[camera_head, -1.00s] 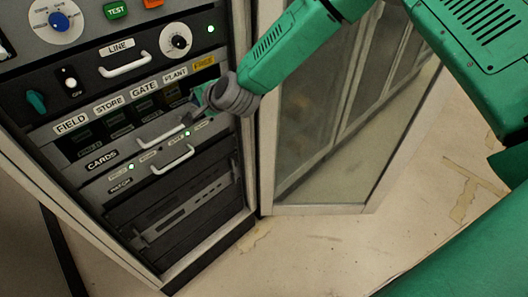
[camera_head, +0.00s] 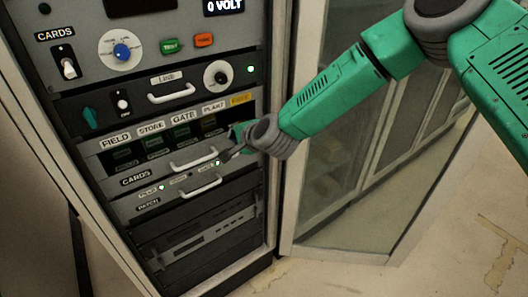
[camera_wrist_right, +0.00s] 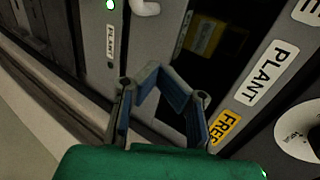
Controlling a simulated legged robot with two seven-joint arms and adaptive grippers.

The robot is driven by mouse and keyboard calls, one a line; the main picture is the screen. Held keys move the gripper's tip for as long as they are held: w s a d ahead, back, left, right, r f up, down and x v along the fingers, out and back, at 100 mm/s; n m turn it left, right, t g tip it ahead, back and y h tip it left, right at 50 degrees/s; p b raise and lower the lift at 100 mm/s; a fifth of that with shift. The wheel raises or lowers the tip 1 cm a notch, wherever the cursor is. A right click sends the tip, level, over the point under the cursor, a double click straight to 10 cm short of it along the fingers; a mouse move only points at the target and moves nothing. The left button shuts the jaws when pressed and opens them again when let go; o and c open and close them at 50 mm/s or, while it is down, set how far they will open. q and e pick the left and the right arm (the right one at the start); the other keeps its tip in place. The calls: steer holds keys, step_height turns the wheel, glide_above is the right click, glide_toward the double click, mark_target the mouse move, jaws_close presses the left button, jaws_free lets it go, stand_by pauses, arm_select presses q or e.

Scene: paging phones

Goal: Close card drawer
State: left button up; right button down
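The card drawer (camera_head: 135,180) has a grey front labelled CARDS, with a pale bar handle (camera_head: 193,159) and small green lights. It appears to stand out from the rack. A dark opening with several cards (camera_head: 158,143) shows above and behind its front. My right gripper (camera_head: 232,146) is at the drawer's right end, below the yellow label. In the right wrist view its fingertips (camera_wrist_right: 157,72) converge with nothing seen between them, beside the dark gap between the drawer front and the PLANT panel. Contact with the drawer cannot be told. My left gripper is out of view.
A second panel labelled PATCH, with its own handle (camera_head: 200,187), sits just below. The LINE panel, with a handle (camera_head: 171,94) and a dial (camera_head: 216,74), is above. A glass-doored cabinet (camera_head: 350,150) stands close on the right. Bare floor (camera_head: 340,275) lies in front.

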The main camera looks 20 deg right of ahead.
steer(key=f+v, duration=0.1)
steer(key=v, duration=1)
steer(key=s+d+f+n+g+h+b, duration=0.1)
steer(key=s+d+f+n+g+b, duration=0.2)
steer(key=s+f, duration=0.8)
steer(key=s+d+f+n+g+b, duration=0.1)
steer(key=s+f+n+g, duration=0.2)
steer(key=s+f+n, duration=0.55)
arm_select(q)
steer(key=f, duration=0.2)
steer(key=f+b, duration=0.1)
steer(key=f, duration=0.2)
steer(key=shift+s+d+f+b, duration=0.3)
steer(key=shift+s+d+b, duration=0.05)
arm_select(e)
steer(key=s+d+f+n+g, duration=0.1)
steer(key=s+d+f, duration=0.2)
steer(key=s, duration=0.3)
steer(key=s+d+f+n+g+h, duration=0.1)
steer(key=s+d+f+g, duration=0.1)
steer(key=s, duration=0.4)
steer(key=s+d+f+n+g+h, duration=0.1)
steer(key=s+d+f+n+g, duration=0.1)
steer(key=s+f, duration=0.4)
steer(key=shift+d+f, duration=0.35)
steer(key=shift+d, duration=0.55)
